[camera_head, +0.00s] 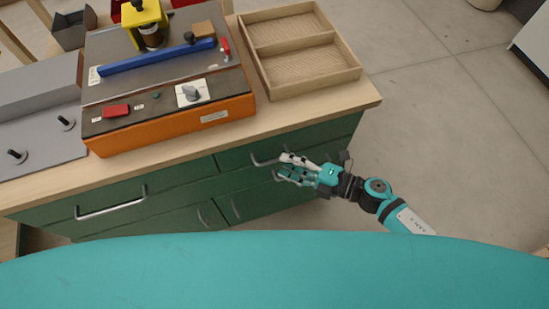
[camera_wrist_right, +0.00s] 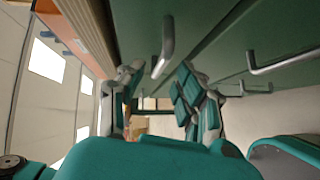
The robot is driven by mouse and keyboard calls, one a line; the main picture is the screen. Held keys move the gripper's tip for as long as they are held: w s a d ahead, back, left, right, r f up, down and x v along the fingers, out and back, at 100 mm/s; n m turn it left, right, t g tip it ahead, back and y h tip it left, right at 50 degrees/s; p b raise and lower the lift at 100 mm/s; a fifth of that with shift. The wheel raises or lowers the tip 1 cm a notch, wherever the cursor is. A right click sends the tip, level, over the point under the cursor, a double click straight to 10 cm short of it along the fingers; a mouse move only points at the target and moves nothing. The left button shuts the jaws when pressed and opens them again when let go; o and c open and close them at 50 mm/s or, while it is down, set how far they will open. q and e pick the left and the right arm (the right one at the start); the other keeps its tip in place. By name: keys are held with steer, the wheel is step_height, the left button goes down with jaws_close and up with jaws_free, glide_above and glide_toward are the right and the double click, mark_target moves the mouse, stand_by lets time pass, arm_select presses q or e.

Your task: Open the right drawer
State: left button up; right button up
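The right drawer (camera_head: 323,139) is a green front under the wooden top, and it looks shut. Its metal bar handle (camera_head: 264,161) is partly hidden by my right gripper (camera_head: 284,168) in the head view. My right gripper is at the handle, with its fingers pointing left. In the wrist view its two fingers (camera_wrist_right: 160,92) are spread apart, and a metal handle (camera_wrist_right: 166,48) shows between them. I cannot tell whether either finger touches it. My left gripper is not in view.
The left drawer (camera_head: 160,188) has its own bar handle (camera_head: 110,208) and looks shut. Green doors (camera_head: 262,204) with handles lie below. An orange machine (camera_head: 170,125) and an empty wooden tray (camera_head: 305,75) stand on the worktop (camera_head: 352,99). The floor (camera_head: 450,110) at right is clear.

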mark_target(274, 159)
steer(key=shift+x, duration=2.3)
jaws_close()
